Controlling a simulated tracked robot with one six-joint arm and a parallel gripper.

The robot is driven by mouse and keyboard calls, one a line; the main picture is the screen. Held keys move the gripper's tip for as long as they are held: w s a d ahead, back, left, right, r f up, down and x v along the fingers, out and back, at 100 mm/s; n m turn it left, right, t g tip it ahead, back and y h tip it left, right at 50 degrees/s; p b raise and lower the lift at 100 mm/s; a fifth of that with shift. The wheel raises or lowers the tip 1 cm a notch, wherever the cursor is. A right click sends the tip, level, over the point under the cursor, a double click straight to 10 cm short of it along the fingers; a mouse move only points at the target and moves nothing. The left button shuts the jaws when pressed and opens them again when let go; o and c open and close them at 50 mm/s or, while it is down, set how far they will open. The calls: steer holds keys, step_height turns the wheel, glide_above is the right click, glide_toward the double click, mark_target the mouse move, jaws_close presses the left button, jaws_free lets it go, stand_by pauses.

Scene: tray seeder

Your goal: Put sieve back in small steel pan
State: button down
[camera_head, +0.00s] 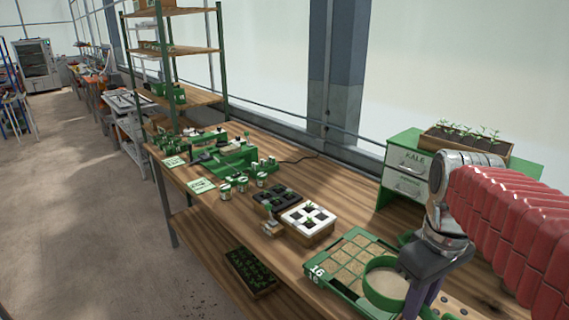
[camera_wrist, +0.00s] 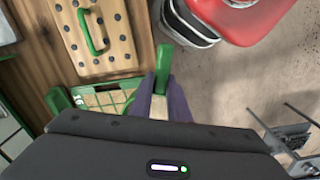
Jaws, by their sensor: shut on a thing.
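The sieve (camera_head: 386,284) is a round green-rimmed ring with a tan mesh or contents inside, at the lower right of the head view over the near corner of the green seed tray. My gripper (camera_head: 424,298) is beside it, with its dark purple fingers pointing down. In the wrist view my gripper (camera_wrist: 166,105) is shut on a green bar (camera_wrist: 163,66), which looks like the sieve's handle. Most of the ring is hidden there by the gripper body. I cannot make out a small steel pan in either view.
The green tray (camera_head: 318,272) marked 16 has soil-filled cells. A white-topped seedling tray (camera_head: 309,218), a drawer cabinet (camera_head: 404,186) and a planter (camera_head: 466,138) stand farther back. The bench edge drops to the floor.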

steer(key=w+a+r+m, duration=0.1)
steer(key=w+r, duration=0.2)
steer(key=w, duration=0.7)
steer(key=w+r+m, duration=0.2)
steer(key=w+r, duration=0.2)
steer(key=w, duration=0.7)
steer(key=w+a+f+n, duration=0.1)
steer(key=w+a+f, duration=0.5)
steer(key=w+f, duration=0.4)
steer(key=shift+a, duration=0.25)
steer(key=m, duration=0.6)
steer(key=shift+a, duration=0.1)
